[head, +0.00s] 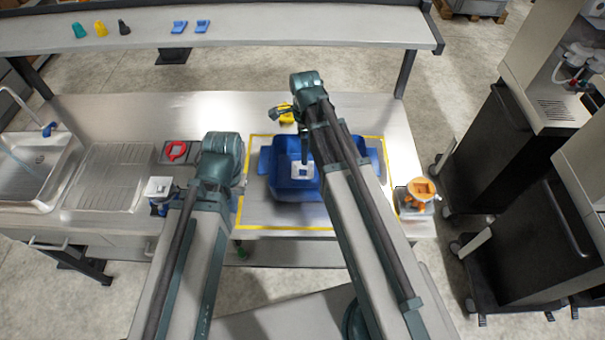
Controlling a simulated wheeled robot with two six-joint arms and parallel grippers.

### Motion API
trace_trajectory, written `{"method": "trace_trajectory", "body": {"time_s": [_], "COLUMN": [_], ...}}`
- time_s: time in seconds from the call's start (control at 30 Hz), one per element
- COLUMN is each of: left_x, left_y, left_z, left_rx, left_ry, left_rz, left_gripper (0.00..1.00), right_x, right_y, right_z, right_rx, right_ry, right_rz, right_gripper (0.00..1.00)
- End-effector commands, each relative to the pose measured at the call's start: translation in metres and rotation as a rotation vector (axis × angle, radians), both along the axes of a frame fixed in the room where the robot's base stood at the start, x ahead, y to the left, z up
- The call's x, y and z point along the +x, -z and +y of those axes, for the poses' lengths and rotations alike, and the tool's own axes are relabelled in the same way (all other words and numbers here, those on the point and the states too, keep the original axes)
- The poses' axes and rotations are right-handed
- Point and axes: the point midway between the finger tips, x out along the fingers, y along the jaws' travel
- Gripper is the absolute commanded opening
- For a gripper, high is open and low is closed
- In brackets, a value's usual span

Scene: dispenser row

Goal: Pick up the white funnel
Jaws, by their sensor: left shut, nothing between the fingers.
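The white funnel (160,187) appears as a small square white piece on a blue holder, at the left of the bench in front of the red ring. My left arm's wrist stands just right of it. My left gripper (180,196) is shut and empty, largely hidden under its own arm, apart from the funnel as far as I can tell. My right arm reaches over the blue bin.
The blue bin (264,160), with a white square inside, stands within a yellow outline. An orange piece (422,187) stands at the right bench edge. A red ring (176,151), drainboard (108,180) and sink (38,160) are left. A shelf (260,30) runs behind; dark cabinets stand right.

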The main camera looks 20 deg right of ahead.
Motion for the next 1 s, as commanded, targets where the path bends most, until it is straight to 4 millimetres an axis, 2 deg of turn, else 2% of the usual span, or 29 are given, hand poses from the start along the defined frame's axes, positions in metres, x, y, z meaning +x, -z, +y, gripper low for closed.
{"method": "trace_trajectory", "body": {"time_s": [0.03,0.33,0.43,0.77,1.0], "left_x": [0.000,0.000,0.000,0.000,0.000], "left_y": [0.015,0.057,0.063,0.068,0.095], "left_z": [0.000,0.000,0.000,0.000,0.000], "left_rx": [0.000,0.001,0.001,0.001,0.001], "left_ry": [0.002,0.002,0.001,0.001,0.000], "left_rz": [0.000,0.000,0.000,0.000,0.000], "left_gripper": [0.00,0.00,0.00,0.00,0.00], "right_x": [0.000,0.000,0.000,-0.001,-0.002], "right_y": [0.015,0.057,0.063,0.068,0.095], "right_z": [0.000,0.001,0.001,0.001,0.006], "right_rx": [0.000,0.000,0.000,0.000,0.000], "right_ry": [0.000,0.000,0.000,-0.001,-0.001], "right_rz": [0.000,0.000,0.000,0.000,0.000], "right_gripper": [1.00,1.00,1.00,1.00,1.00]}}
